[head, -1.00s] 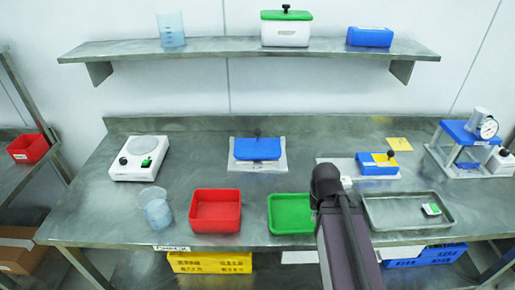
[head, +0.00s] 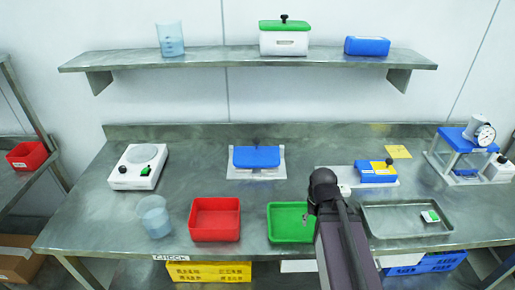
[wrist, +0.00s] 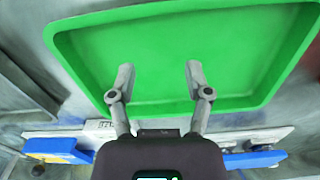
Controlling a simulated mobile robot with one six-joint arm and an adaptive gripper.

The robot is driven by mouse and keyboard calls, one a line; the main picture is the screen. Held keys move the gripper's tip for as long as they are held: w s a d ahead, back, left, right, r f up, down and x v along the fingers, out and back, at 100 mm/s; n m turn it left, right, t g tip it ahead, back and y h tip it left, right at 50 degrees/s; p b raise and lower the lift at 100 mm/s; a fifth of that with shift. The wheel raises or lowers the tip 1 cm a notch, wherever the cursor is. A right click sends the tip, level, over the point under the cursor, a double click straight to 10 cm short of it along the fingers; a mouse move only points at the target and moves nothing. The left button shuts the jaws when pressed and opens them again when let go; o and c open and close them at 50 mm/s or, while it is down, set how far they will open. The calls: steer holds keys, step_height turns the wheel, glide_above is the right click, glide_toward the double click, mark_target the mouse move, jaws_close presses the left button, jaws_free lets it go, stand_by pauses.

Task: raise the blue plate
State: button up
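Another blue plate (head: 455,137) tops the gauge stand at the far right; I cannot tell from the pictures which one the task names. My gripper (wrist: 160,78) is open and empty, with its two fingers apart over the green tray (wrist: 180,60). In the head view my arm hides most of the gripper and part of the green tray (head: 287,222). The gripper is well away from both plates.
A red tray (head: 215,219) and a clear beaker (head: 154,216) stand to the left of the green tray. A metal tray (head: 405,220) lies to the right. A blue and yellow block (head: 376,172) sits behind it. A shelf (head: 250,58) overhangs the back.

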steer(key=w+a+r+m+t+p, duration=0.1)
steer(key=w+a+r+m+p, duration=0.3)
steer(key=w+r+p, duration=0.3)
steer(key=w+a+r+m+p, duration=0.3)
steer(key=w+r+p, duration=0.15)
steer(key=w, duration=0.35)
step_height(320, 180, up, 11)
steer(key=m+t+p, duration=0.1)
steer(key=m+p, duration=0.7)
steer(key=p, duration=0.3)
glide_above(257, 138)
steer(key=s, duration=0.2)
steer(key=shift+d+r, duration=0.2)
steer(key=shift+d, duration=0.05)
steer(key=shift+f+b, duration=0.15)
steer(key=shift+b, duration=0.25)
steer(key=f+b, duration=0.4)
steer(key=w+f+b, duration=0.1)
steer(key=f+b, duration=0.4)
steer(key=w+f+b, duration=0.1)
steer(key=f+b, duration=0.3)
steer(key=shift+w+a+f, duration=0.2)
steer(key=shift+a, duration=0.1)
jaws_close()
